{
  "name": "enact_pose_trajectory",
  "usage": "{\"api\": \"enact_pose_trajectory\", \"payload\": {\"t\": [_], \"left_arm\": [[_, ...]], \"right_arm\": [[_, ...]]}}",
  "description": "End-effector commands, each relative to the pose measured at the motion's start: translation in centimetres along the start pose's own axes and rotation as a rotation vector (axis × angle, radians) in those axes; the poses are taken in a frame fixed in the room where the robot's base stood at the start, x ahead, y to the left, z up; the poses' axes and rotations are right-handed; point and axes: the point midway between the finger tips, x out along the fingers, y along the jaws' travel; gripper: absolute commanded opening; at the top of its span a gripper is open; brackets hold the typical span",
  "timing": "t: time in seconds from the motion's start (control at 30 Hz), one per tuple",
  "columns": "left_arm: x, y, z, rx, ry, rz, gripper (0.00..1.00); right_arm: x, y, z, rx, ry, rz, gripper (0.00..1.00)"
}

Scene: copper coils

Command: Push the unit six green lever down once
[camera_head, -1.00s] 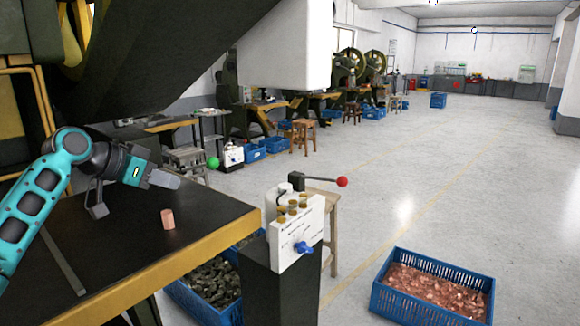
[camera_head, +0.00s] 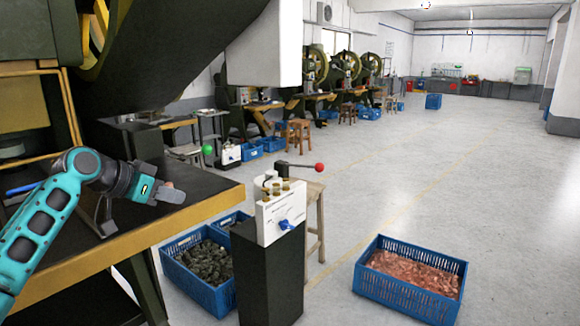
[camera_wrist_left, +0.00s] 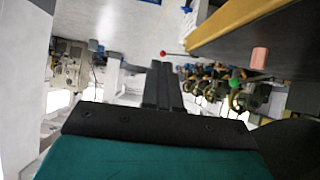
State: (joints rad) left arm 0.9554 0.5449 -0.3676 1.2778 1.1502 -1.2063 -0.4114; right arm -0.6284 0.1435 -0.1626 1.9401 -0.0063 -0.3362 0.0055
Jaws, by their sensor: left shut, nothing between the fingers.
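A green ball-ended lever (camera_head: 207,150) stands left of a small white control box (camera_head: 230,154) in the head view, well beyond the near table. No unit number is readable. The green ball also shows in the left wrist view (camera_wrist_left: 235,84), right of the fingers. My left gripper (camera_head: 172,194) is shut and empty above the near table's edge, apart from the lever. Its closed fingers (camera_wrist_left: 162,85) point forward in the wrist view. My right gripper is out of view.
A nearer control box (camera_head: 281,212) on a black pedestal has a red-ball lever (camera_head: 319,167). A black, yellow-edged table (camera_head: 215,192) lies under my left arm. A copper piece (camera_wrist_left: 259,58) stands on it. Blue crates (camera_head: 365,285) (camera_head: 212,294) sit on the floor.

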Motion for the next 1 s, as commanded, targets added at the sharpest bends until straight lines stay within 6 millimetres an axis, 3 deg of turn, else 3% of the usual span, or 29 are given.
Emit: {"api": "enact_pose_trajectory", "payload": {"t": [0.03,0.17,0.3,0.5,0.77,1.0], "left_arm": [[1.6,0.6,2.1,-0.013,-0.015,-0.006,0.0],[4.5,1.8,6.5,-0.036,-0.03,-0.039,0.0],[7.6,4.0,12.3,-0.063,-0.043,-0.078,0.0],[10.2,8.5,21.7,-0.108,-0.043,-0.145,0.0],[9.3,15.3,32.3,-0.161,-0.024,-0.236,0.0],[5.1,21.2,39.4,-0.19,-0.005,-0.323,0.0]], "right_arm": [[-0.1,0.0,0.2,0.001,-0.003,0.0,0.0],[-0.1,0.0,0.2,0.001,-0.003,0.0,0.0],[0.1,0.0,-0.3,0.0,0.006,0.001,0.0],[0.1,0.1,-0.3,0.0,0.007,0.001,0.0],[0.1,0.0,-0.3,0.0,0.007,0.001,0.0],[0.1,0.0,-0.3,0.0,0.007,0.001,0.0]]}}
